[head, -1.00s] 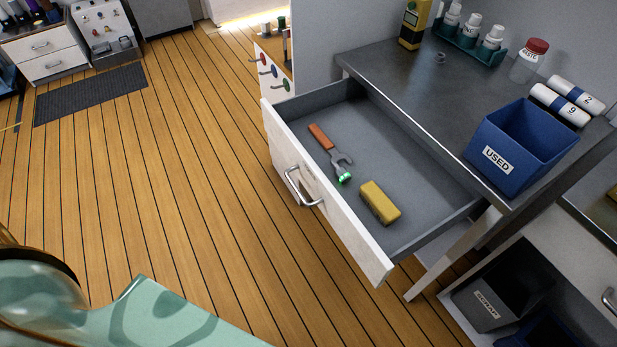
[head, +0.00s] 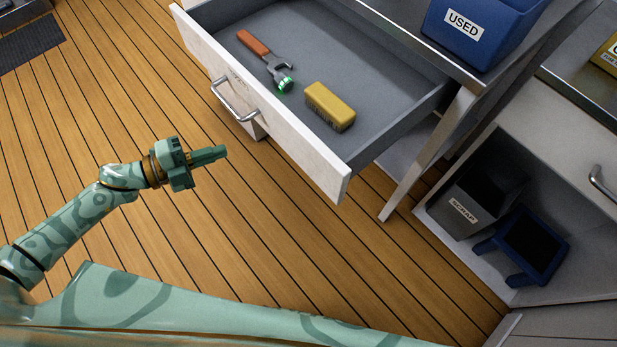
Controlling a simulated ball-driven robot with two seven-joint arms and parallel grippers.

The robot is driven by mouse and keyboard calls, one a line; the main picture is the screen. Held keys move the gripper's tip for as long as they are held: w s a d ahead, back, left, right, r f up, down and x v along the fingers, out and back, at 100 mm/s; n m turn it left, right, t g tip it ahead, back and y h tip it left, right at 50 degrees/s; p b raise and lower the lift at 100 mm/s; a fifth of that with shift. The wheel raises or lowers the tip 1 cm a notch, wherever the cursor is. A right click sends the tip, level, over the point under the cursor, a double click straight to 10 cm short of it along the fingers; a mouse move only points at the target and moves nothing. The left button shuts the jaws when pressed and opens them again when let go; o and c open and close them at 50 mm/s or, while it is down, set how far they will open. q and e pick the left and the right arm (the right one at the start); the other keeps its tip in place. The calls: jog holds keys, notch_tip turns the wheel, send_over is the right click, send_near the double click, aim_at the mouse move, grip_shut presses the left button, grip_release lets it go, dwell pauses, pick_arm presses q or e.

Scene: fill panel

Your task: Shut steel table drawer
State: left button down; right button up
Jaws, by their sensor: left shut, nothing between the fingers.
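The steel table's drawer (head: 262,95) is pulled well open, with a white front and a grey inside. Its metal bar handle (head: 234,101) is on the front face. A wrench with an orange handle (head: 253,43) and a green end, and a yellow block-shaped brush (head: 330,106), lie inside. The steel table (head: 398,27) is partly in view at the top. My left gripper (head: 222,153) is shut and empty, in front of the drawer, below and left of the handle in the picture and apart from it. My right gripper is not in view.
A blue bin labelled USED (head: 487,29) stands on the table top. A table leg (head: 432,152) is right of the drawer. A SCRAP bin (head: 478,190) and a blue stool-like item (head: 527,246) are on the lower right. Wooden floor (head: 270,230) before the drawer is clear.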

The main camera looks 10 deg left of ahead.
pick_arm(q)
jog(key=s+d+r+m+g+h, duration=0.5)
jog(key=s+d+r+m+g, duration=0.2)
jog(key=s+m, duration=0.15)
send_near(322, 175)
jog(key=s+d, duration=0.2)
jog(key=w+d+b, duration=0.1)
jog(key=w+d, duration=0.1)
jog(key=d, duration=0.1)
jog(key=shift+w+f+g+b, duration=0.1)
jog(key=shift+g+b, duration=0.2)
jog(key=shift+b, duration=0.1)
jog(key=shift+w+d, duration=0.2)
jog(key=shift+w, duration=0.05)
jog(key=shift+w+d, duration=0.1)
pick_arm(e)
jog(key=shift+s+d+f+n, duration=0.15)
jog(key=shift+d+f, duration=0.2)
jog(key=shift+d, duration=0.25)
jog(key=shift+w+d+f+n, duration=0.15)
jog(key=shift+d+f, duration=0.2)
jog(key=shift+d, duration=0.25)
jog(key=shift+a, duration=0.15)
